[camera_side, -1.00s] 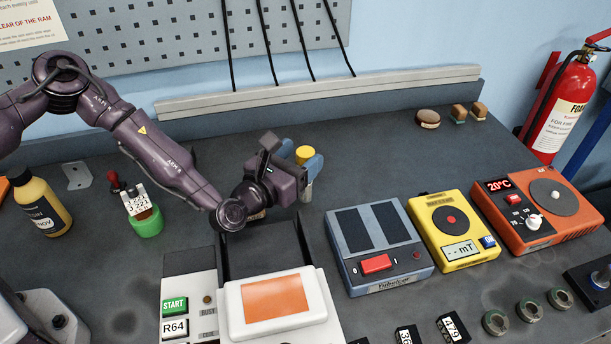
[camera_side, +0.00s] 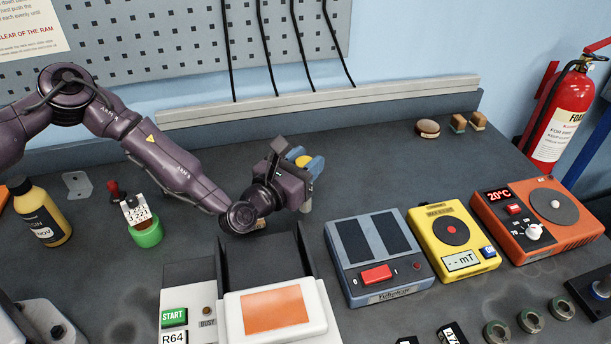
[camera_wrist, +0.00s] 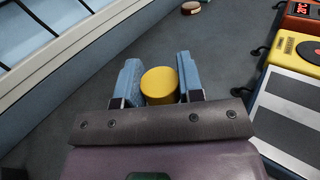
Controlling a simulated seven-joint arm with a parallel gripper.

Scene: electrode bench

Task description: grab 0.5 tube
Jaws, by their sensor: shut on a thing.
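A tube with a yellow cap (camera_side: 304,160) is in my gripper (camera_side: 307,166). In the wrist view, the round yellow cap (camera_wrist: 159,85) sits between the two blue fingers of my gripper (camera_wrist: 161,84), which are shut on it. In the side view, the tube's pale lower end shows just below the fingers, over the dark bench behind the white machine. I cannot read any size marking on the tube, and most of its body is hidden.
The white machine with an orange screen (camera_side: 273,308) stands in front of my gripper. The blue-grey device (camera_side: 376,285), yellow meter (camera_side: 465,262) and orange heater (camera_side: 535,250) stand to the right. A green-based holder (camera_side: 147,236) stands left.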

